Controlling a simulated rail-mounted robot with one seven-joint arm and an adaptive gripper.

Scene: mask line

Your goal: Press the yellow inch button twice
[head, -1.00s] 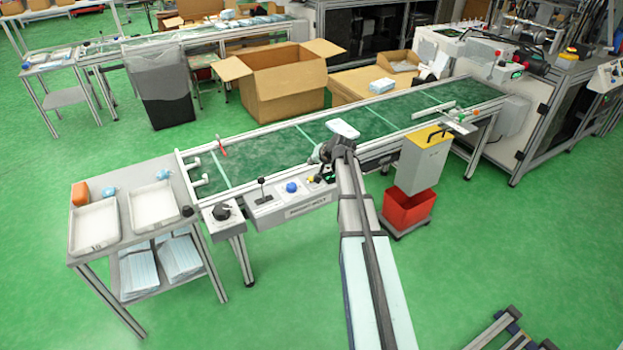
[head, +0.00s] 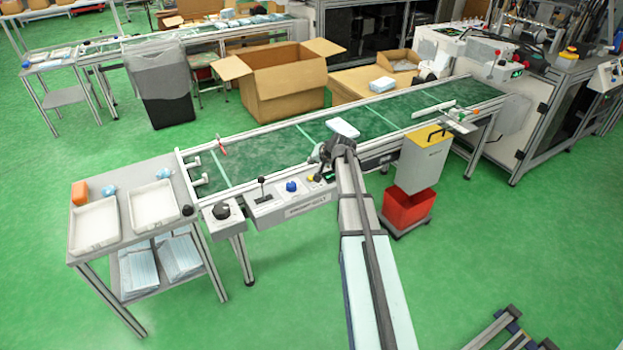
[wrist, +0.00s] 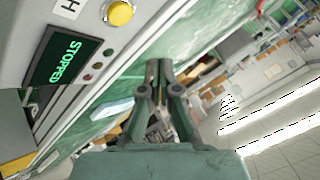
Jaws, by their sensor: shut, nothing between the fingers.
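The yellow button (wrist: 119,13) is a round dome in a grey ring at the top of the wrist view, on the light grey control panel. A label ending in "H" (wrist: 70,8) is beside it. A dark display (wrist: 68,62) reads STOPPED in green. My gripper (wrist: 158,66) is shut and empty. In the wrist view its fingertips appear below and right of the button, apart from it. In the head view my arm reaches over the panel (head: 290,203), and its end (head: 328,155) partly hides the panel's right part.
A blue button (head: 291,187) and a black lever (head: 262,190) stand on the panel left of my arm. The green conveyor (head: 268,156) runs behind it, with a white pack (head: 343,128) on it. A grey-and-yellow box (head: 422,160) and red bin (head: 408,210) stand to the right.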

